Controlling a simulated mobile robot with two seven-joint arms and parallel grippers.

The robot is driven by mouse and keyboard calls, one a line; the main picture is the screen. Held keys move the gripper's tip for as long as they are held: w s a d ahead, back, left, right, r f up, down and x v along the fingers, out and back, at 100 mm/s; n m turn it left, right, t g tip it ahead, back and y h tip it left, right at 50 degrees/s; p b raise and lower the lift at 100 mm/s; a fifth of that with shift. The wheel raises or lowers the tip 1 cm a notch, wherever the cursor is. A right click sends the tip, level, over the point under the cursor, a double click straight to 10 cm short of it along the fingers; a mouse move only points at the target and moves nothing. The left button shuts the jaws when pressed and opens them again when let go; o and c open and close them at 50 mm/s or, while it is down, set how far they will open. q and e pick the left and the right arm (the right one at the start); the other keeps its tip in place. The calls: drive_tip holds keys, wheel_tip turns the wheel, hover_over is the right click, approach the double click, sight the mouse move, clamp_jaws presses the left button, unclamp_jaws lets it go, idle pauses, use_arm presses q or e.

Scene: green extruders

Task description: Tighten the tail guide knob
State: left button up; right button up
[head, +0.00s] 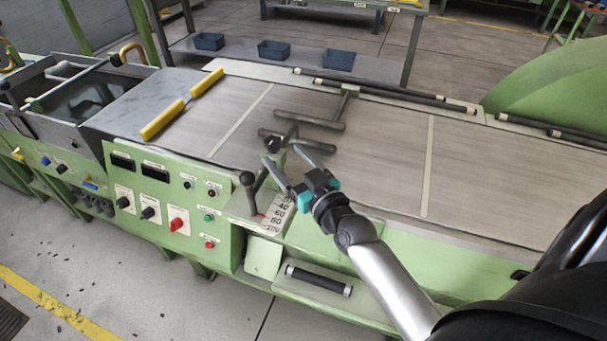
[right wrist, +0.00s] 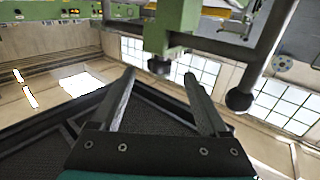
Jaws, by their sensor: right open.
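A small dark knob (head: 272,144) sits on a green bracket at the near edge of the machine bed, in the middle of the head view. I take it to be the tail guide knob. In the right wrist view the dark knob (right wrist: 160,66) sticks out from the end of a green block (right wrist: 172,25). My right gripper (head: 281,152) is open, its fingers pointing at the knob. In the right wrist view the knob lies between the two fingertips, just beyond them; I see no contact. My left gripper is not in view.
A lever with a dark ball top (head: 248,178) stands left of the gripper, beside a numbered scale (head: 277,215). A dark guide bar (head: 302,120) lies over the bed behind. A control panel (head: 165,205) with knobs and buttons is at left. A ball-ended bar (right wrist: 240,100) is close right in the wrist view.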

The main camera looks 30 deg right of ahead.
drive_tip(key=s, duration=0.6)
drive_tip(key=shift+d, duration=0.1)
idle(0.4)
